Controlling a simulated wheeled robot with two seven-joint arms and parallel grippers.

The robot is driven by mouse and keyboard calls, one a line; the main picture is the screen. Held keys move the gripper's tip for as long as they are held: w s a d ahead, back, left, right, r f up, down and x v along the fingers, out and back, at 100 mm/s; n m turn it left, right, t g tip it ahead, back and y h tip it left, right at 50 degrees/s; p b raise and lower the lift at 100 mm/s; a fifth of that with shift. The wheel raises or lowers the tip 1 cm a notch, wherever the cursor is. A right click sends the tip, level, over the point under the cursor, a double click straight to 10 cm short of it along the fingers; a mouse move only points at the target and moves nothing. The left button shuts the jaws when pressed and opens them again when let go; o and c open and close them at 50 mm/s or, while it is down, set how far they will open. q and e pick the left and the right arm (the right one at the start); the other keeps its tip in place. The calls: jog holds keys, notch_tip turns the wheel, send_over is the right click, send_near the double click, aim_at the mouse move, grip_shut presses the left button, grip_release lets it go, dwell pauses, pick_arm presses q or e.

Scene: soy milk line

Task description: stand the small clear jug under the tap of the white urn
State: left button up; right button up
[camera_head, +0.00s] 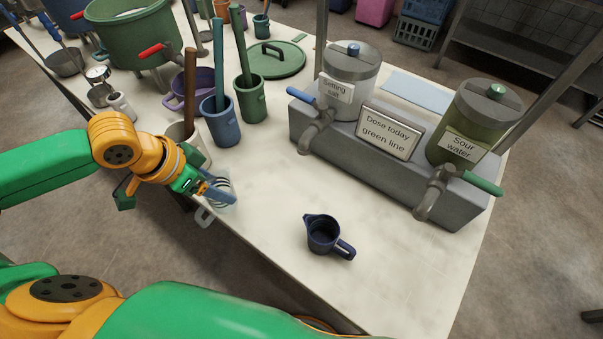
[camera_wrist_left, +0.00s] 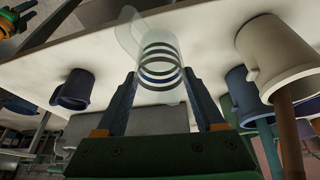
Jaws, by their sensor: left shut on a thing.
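The small clear jug (camera_head: 227,197) is at the near-left table edge, held by my left gripper (camera_head: 210,191). In the left wrist view the clear jug (camera_wrist_left: 160,48), with dark rings round it, sits between the two fingers of the left gripper (camera_wrist_left: 160,88). The fingers partly hide it in the head view. The white urn (camera_head: 347,92), labelled "Setting salt", stands on a grey block at the back, with a blue lid knob. Its grey tap (camera_head: 316,131) with a blue lever is up and right of the jug, well apart from it. My right gripper is not in view.
A green urn (camera_head: 470,125), labelled "Sour water", shares the grey block (camera_head: 395,185) with a sign, "Dose today green line" (camera_head: 391,133). A dark blue jug (camera_head: 322,237) stands on the near table. Tall mugs holding sticks (camera_head: 222,125) stand behind my gripper. Bare table lies before the block.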

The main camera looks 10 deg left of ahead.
pick_arm(q)
jog(key=shift+d+f+m+g+h, duration=0.2)
jog(key=shift+f+m, duration=0.25)
jog(key=shift+m, duration=0.15)
jog(key=shift+d+f+m+g+h, duration=0.1)
jog(key=shift+d+f+m+h, duration=0.1)
jog(key=shift+f+m, duration=0.35)
jog(key=shift+w+d+m, duration=0.1)
jog(key=shift+w+m, duration=0.05)
jog(key=shift+m, duration=0.1)
jog(key=w+d+p, duration=0.1)
jog(key=w+d, duration=0.2)
jog(key=d, duration=0.1)
jog(key=w+d+p, duration=0.1)
jog(key=w+d, duration=0.3)
jog(key=w+d+p, duration=0.1)
jog(key=w+d, duration=0.3)
jog(key=d, duration=0.1)
jog(key=shift+w, duration=0.2)
jog(key=shift+w+d+f, duration=0.15)
jog(key=shift+f, duration=0.7)
jog(key=o, duration=1.3)
jog(key=shift+f, duration=0.1)
